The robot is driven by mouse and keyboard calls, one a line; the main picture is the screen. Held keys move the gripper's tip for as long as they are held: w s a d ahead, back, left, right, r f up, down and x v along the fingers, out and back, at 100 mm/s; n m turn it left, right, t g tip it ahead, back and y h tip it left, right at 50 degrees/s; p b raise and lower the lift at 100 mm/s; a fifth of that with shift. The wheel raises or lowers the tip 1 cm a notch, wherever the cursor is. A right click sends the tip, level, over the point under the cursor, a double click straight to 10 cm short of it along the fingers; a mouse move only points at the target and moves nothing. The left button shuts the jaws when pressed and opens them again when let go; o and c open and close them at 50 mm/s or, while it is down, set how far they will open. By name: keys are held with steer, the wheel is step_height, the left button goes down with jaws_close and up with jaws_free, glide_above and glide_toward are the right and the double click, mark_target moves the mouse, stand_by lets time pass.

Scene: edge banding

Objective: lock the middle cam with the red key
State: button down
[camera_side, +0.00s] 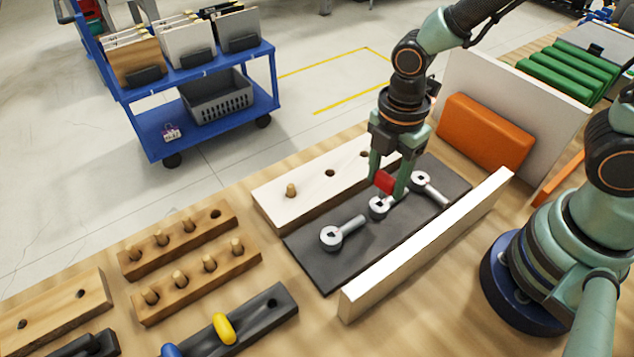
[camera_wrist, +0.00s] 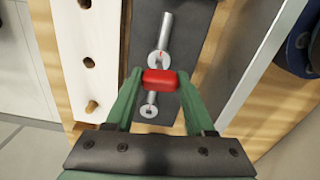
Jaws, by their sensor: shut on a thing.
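My gripper (camera_side: 387,187) is shut on the red key (camera_side: 384,181), holding it upright just above the dark plate (camera_side: 318,265). The key's red handle also shows between my fingers (camera_wrist: 160,92) in the wrist view. I cannot tell whether key and cam touch; the key's lower end is hidden. The left cam (camera_side: 331,238) and right cam (camera_side: 421,178) lie either side.
A white panel with holes and a peg (camera_side: 266,201) lies behind the plate; a white strip (camera_side: 430,243) stands in front. A dark rack (camera_side: 253,316) holds yellow (camera_side: 223,328) and blue (camera_side: 171,350) keys. An orange block (camera_side: 485,132) stands at the right.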

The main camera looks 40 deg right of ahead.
steer(key=shift+r, duration=1.3)
